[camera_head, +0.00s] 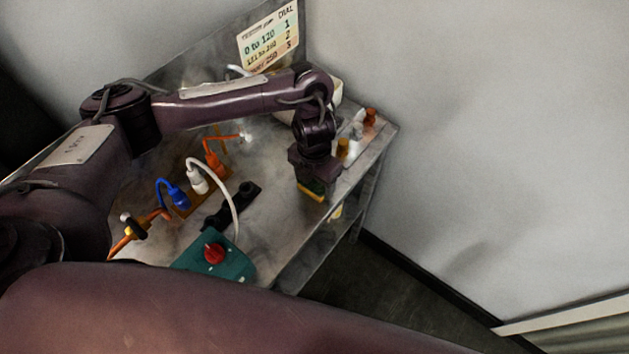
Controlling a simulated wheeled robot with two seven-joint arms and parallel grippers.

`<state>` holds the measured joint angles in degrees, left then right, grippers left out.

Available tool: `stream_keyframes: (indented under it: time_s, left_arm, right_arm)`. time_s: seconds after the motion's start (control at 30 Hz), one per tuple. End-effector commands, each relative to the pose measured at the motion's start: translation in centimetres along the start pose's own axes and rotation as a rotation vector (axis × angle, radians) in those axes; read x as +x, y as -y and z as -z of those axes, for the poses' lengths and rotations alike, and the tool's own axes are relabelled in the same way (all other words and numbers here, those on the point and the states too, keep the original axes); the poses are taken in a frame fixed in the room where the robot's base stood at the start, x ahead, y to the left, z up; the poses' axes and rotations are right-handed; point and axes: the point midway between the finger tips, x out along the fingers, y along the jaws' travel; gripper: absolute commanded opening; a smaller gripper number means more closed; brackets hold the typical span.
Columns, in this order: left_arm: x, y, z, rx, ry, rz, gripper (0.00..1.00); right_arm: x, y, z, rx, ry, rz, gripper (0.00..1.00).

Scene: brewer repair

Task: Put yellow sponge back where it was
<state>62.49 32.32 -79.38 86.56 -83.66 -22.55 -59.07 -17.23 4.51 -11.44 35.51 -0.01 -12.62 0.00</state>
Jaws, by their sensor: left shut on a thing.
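My left arm reaches in from the left across the metal table. My left gripper (312,182) points down near the table's right edge and is shut on the yellow sponge (312,194). The sponge shows as a thin yellow and dark green strip below the fingers; the rest of it is hidden by the gripper. I cannot tell whether the sponge touches the tabletop. My right gripper is not in view.
A teal box with a red knob (214,253) stands at the table's near edge. Blue (179,197), white (197,181) and orange (213,162) plugs with cables are left of the gripper. Small bottles (369,117) stand at the far right corner. A lower shelf (318,237) shows beneath.

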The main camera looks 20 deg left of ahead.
Motion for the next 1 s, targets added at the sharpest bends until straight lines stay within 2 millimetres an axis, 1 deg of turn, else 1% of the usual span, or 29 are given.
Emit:
stream_keyframes:
  time_s: [0.23,0.37,0.4,0.57,0.87,0.97,1.0]
  left_arm:
    - [0.0,0.0,-0.1,0.001,0.002,0.000,0.45]
    - [0.5,0.0,0.0,0.001,0.001,0.000,0.45]
    - [0.5,0.0,-0.1,0.001,0.002,0.000,0.68]
    - [0.4,0.0,-0.1,0.001,0.001,0.000,0.89]
    - [0.2,0.0,-0.1,0.001,0.002,0.000,0.89]
    - [-0.6,0.0,-0.1,0.002,0.004,-0.001,0.89]
    - [-1.2,-0.1,-0.2,0.003,0.006,-0.003,0.89]
  right_arm:
    - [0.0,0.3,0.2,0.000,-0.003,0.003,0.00]
    - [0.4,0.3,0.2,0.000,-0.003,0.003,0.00]
    - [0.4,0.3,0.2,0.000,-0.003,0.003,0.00]
    - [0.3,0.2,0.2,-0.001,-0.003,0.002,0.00]
    - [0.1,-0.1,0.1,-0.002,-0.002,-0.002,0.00]
    - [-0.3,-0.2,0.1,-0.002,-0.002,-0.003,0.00]
    - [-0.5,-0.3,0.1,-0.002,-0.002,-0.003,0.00]
